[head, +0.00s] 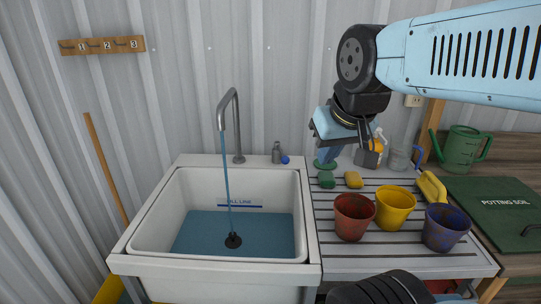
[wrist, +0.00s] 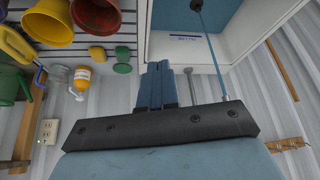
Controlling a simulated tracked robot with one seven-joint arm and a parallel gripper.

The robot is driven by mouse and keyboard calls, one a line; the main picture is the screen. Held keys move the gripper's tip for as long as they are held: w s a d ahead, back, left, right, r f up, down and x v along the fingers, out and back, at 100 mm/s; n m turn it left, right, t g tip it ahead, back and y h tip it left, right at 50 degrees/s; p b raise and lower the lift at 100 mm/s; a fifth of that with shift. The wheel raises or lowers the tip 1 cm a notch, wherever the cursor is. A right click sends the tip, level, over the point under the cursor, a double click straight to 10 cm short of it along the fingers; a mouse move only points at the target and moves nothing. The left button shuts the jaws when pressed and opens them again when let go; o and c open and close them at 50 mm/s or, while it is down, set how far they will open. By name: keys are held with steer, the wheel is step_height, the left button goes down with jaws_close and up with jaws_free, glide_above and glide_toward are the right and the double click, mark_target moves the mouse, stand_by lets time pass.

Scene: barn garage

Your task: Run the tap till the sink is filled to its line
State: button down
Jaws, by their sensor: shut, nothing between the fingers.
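The white sink (head: 140,262) holds blue water (head: 190,235). Its far edge sits a little below the blue fill line (head: 240,206) on the back wall; the line also shows in the wrist view (wrist: 187,37). A blue stream runs from the grey tap (head: 237,125) into the water. A dark round piece (head: 233,241) lies at the basin bottom where the stream falls. A small grey valve with a blue knob (head: 285,160) stands on the rim right of the tap. My gripper (head: 325,158) is shut and empty, right of the valve, above the drainboard's back; its fingers (wrist: 160,66) show closed.
Red (head: 353,216), yellow (head: 395,207) and blue (head: 443,228) pots stand on the slatted drainboard. A green scrubber (head: 327,180), yellow sponge (head: 353,180), orange bottle (head: 376,147) and glass jar (head: 399,158) are behind them. A green watering can (head: 461,148) is further right.

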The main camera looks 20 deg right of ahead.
mark_target(281, 153)
steer(key=w+f+g+h, duration=0.1)
steer(key=w+f+h, duration=0.2)
steer(key=w, duration=1.3)
steer(key=w+a+f+h, duration=0.1)
steer(key=w+a+f, duration=0.25)
steer(key=w, duration=0.35)
steer(key=w+a+f+h, duration=0.1)
steer(key=w+a+f, duration=0.2)
steer(key=w+f, duration=0.35)
steer(key=w+d+f, duration=0.6)
steer(key=d+f, duration=0.1)
steer(key=f, duration=0.1)
steer(key=shift+w+d+n, duration=0.15)
steer(key=shift+w+n, duration=0.05)
steer(key=shift+n, duration=0.1)
steer(key=shift+f+t+y, duration=0.1)
steer(key=shift+t+y, duration=0.2)
